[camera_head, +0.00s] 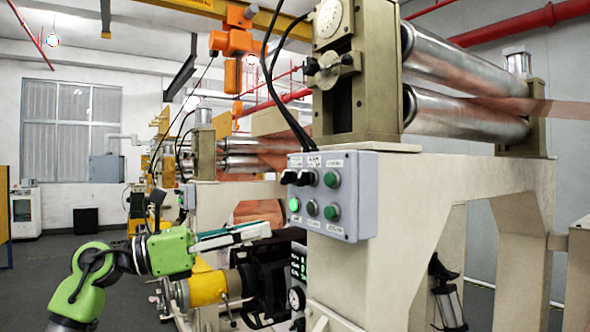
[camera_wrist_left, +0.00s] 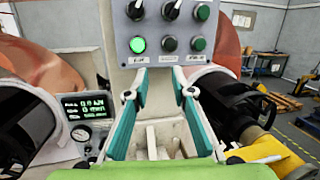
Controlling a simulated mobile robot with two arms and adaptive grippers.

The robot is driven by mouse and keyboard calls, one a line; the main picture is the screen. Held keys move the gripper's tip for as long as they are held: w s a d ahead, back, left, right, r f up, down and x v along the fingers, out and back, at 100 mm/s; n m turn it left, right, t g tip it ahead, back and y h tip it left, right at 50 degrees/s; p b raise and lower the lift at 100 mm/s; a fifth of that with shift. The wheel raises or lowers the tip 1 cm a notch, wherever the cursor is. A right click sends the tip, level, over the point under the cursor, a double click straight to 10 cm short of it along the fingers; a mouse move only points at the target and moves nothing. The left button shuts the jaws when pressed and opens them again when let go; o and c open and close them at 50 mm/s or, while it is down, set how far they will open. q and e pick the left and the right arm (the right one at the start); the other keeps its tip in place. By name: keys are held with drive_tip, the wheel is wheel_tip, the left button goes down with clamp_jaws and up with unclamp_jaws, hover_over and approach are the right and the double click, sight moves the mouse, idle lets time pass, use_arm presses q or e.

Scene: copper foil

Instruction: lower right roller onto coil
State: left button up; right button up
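Two steel rollers, the upper one (camera_head: 465,62) and the lower one (camera_head: 465,116), lie on the machine frame with copper foil (camera_head: 560,108) running between them. A grey control box (camera_head: 335,195) on the frame carries two black knobs, several buttons and a lit green one; the left wrist view shows the box (camera_wrist_left: 170,29) and the lit green button (camera_wrist_left: 137,45). A copper coil (camera_head: 258,212) shows partly behind my arm. My left gripper (camera_head: 267,231) is in front of the box, left of it and lower. Its fingers (camera_wrist_left: 160,93) are spread and empty, below the button row.
A small display (camera_wrist_left: 87,107) and a pressure gauge (camera_wrist_left: 81,134) sit left of the fingers. Dark cylindrical fittings (camera_wrist_left: 230,100) flank them. An orange hoist (camera_head: 235,45) hangs above. The floor (camera_head: 50,262) at left is open.

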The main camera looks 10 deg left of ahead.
sight(299, 179)
use_arm(q)
drive_tip(key=s+a+r+m+t+y+p, duration=0.15)
drive_tip(key=s+r+m+y, duration=0.3)
drive_tip(key=s+r, duration=0.45)
drive_tip(key=shift+h, duration=0.45)
drive_tip(key=p+x, duration=0.1)
drive_tip(key=x, duration=0.3)
drive_tip(key=p+x, duration=0.2)
drive_tip(key=x, duration=0.2)
drive_tip(key=w+a+p+x, duration=0.1)
drive_tip(key=x, duration=0.4)
drive_tip(key=shift+r, duration=0.35)
drive_tip(key=shift+w+d+f+p, duration=0.15)
drive_tip(key=shift+w+d+p, duration=0.25)
drive_tip(key=shift+w, duration=0.1)
use_arm(e)
wheel_tip(299, 179, up, 7)
drive_tip(key=shift+w+d, duration=0.25)
drive_tip(key=shift+w, duration=0.05)
use_arm(q)
drive_tip(key=shift+a, duration=0.1)
use_arm(e)
drive_tip(key=shift+f, duration=0.1)
use_arm(q)
clamp_jaws()
